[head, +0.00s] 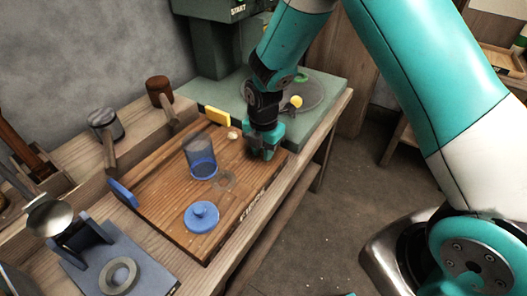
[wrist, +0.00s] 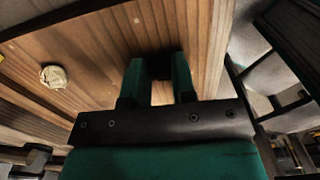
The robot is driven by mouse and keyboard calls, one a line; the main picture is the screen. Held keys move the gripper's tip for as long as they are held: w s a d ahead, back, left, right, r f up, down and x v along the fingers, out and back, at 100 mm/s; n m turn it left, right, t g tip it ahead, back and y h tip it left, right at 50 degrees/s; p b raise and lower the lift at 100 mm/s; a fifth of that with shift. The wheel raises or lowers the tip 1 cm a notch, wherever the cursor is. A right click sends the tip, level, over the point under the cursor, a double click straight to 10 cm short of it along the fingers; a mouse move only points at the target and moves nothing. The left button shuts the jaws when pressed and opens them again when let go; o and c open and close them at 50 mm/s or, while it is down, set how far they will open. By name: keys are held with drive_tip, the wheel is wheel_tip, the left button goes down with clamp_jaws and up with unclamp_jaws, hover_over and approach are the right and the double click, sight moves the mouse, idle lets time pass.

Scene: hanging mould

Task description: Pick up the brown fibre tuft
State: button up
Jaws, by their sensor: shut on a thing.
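My gripper (head: 262,150) points down at the right part of the wooden board (head: 165,217). In the wrist view my gripper (wrist: 160,68) has its two green fingers a little apart, closed on a dark brown mass between the tips. I take this to be the brown fibre tuft (wrist: 160,66). It is in deep shadow, so its outline and whether it still touches the board cannot be told. In the head view the tuft is hidden behind the fingers.
A pale crumpled lump (head: 232,135) lies on the board left of my gripper. A clear blue-based cup (head: 201,160), a clear ring (head: 224,181) and a blue knobbed lid (head: 202,216) stand nearby. A yellow block (head: 217,116) is at the board's back edge. A green machine (head: 222,45) stands behind.

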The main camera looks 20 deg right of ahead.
wheel_tip(320, 180, up, 20)
drive_tip(key=p, duration=0.1)
idle(0.5)
